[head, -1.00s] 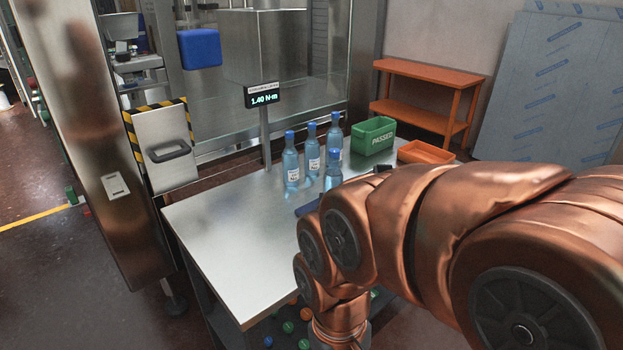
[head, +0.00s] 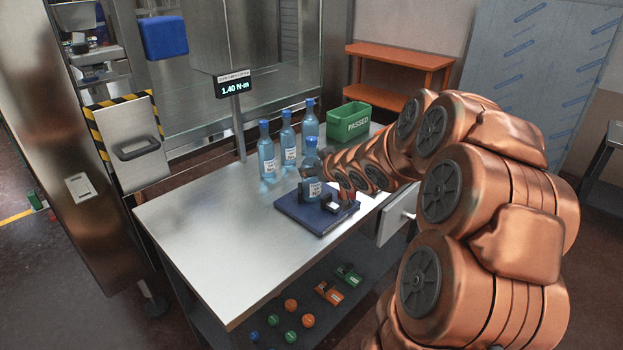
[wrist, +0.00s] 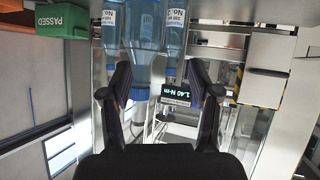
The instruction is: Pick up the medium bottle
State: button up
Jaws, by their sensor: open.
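Several clear blue bottles with blue caps and white labels stand upright on the steel table (head: 215,235): a left one (head: 267,152), a middle one (head: 288,140), a right one (head: 310,122) and a front one (head: 312,172). Which is the medium one I cannot tell for sure. In the upside-down wrist view, a large bottle (wrist: 145,25) lines up between the open fingertips of my gripper (wrist: 158,78). No grip on it shows.
A green PASSED bin (head: 348,122) stands at the table's back right. A torque display (head: 233,86) on a post stands behind the bottles. The dark blue pad (head: 290,208) lies at the front edge. The table's left half is clear. Coloured balls (head: 290,305) lie on the lower shelf.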

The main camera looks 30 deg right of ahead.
aim_at(315, 146)
jog(key=d+r+n+t+y, duration=0.2)
jog(key=d+r+t+y, duration=0.1)
jog(key=d+t+y, duration=0.25)
jog(key=shift+h, duration=0.35)
jog(key=shift+w+a+f+p, duration=0.1)
jog(key=shift+w+a+p, duration=0.25)
jog(key=shift+w, duration=0.7)
jog(key=shift+w+a+f+p, duration=0.1)
jog(key=shift+w+a+p, duration=0.2)
jog(key=shift+w, duration=0.8)
jog(key=shift+w+a+p, duration=0.3)
jog(key=shift+w+p, duration=0.05)
jog(key=shift+w, duration=0.7)
jog(key=shift+w+f, duration=0.1)
jog(key=shift+w, duration=0.5)
jog(key=shift+c, duration=0.2)
grip_shut()
